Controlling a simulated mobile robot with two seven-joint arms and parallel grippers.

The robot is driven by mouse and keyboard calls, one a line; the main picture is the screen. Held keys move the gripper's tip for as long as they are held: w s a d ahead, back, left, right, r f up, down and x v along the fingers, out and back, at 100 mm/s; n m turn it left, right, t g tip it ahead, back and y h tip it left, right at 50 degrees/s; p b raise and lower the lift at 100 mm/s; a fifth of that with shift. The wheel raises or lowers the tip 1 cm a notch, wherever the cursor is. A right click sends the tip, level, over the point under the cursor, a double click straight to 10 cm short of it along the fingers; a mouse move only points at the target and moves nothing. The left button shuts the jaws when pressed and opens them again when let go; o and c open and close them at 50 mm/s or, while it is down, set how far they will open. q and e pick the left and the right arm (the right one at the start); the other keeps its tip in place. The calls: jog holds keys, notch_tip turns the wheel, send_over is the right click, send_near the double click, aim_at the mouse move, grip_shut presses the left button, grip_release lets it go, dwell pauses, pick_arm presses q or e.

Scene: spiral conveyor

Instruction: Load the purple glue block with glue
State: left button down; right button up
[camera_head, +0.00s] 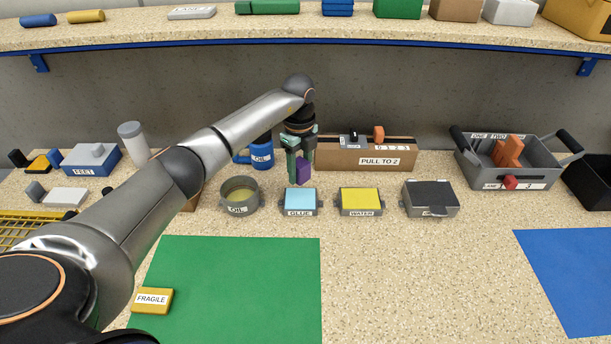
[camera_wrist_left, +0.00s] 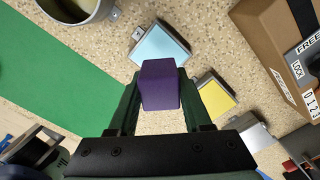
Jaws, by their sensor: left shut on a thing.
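The purple block (camera_head: 303,170) is held by my left gripper (camera_head: 301,165), which is shut on it. The block hangs upright above the back edge of the tray labelled GLUE (camera_head: 300,201), which has a light blue surface. In the left wrist view the purple block (camera_wrist_left: 160,84) sits between the two fingers, with the light blue glue tray (camera_wrist_left: 159,45) beyond it. The block appears apart from the glue surface; its underside is hidden. My right gripper is not in view.
An OIL pot (camera_head: 241,196) stands left of the glue tray, a yellow WATER tray (camera_head: 361,201) right of it, then a dark-topped tray (camera_head: 431,198). A PULL TO 2 box (camera_head: 365,155) stands behind. The green mat (camera_head: 240,290) in front is mostly clear.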

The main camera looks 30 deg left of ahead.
aim_at(300, 198)
pick_arm(q)
jog(key=shift+r+p, duration=0.15)
jog(key=shift+p, duration=0.15)
jog(key=shift+f, duration=0.3)
notch_tip(300, 198, down, 4)
jog(key=shift+r+b, duration=0.1)
jog(key=shift+b, duration=0.95)
jog(key=shift+f+b, duration=0.45)
jog(key=shift+f, duration=0.5)
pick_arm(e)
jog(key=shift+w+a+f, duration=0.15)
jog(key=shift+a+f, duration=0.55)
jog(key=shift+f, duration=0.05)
pick_arm(q)
jog(key=shift+f, duration=0.5)
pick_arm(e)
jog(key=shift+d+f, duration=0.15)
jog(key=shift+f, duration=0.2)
pick_arm(q)
jog(key=shift+f, duration=0.1)
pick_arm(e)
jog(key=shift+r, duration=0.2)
pick_arm(q)
jog(key=shift+s+d+f, duration=0.1)
